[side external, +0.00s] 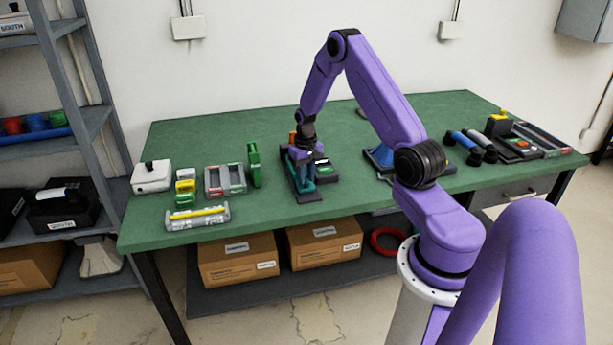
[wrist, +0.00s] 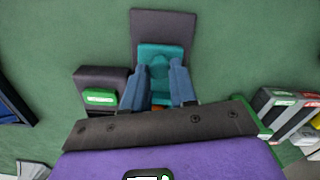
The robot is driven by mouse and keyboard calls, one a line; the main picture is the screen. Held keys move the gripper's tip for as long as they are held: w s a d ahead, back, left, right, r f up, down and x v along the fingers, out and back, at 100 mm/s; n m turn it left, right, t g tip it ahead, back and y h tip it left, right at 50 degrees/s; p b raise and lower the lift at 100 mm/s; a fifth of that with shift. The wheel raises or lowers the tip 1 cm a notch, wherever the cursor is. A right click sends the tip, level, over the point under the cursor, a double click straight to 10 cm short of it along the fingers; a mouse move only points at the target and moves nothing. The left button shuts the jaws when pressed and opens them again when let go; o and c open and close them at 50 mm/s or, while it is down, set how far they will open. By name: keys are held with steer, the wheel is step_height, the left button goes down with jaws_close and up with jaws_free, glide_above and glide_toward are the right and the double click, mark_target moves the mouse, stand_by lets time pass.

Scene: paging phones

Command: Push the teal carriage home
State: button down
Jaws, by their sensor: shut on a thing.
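The teal carriage (wrist: 161,55) sits on a dark grey track (wrist: 165,24) in the wrist view, with bare track showing beyond it. In the side external view the teal carriage (side external: 304,186) is low between dark rails and partly covered by my gripper. My gripper (wrist: 161,75) has its two blue fingers on either side of a teal upright part of the carriage and is shut on it. My gripper in the side external view (side external: 303,163) points down over the track. The near end of the track is hidden behind the gripper body.
A dark block with a green label (wrist: 99,97) stands close beside the track. A green upright piece (side external: 254,165) and a grey two-slot tray (side external: 224,181) stand to the left. A clear case with a yellow bar (side external: 198,217) lies near the front edge. Green tabletop is free beyond the track.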

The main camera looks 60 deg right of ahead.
steer(key=shift+w+d, duration=0.2)
steer(key=c, duration=1.1)
jaws_free()
steer(key=shift+o, duration=1)
step_height(320, 180, up, 18)
steer(key=shift+f, duration=0.25)
steer(key=shift+s+a, duration=0.1)
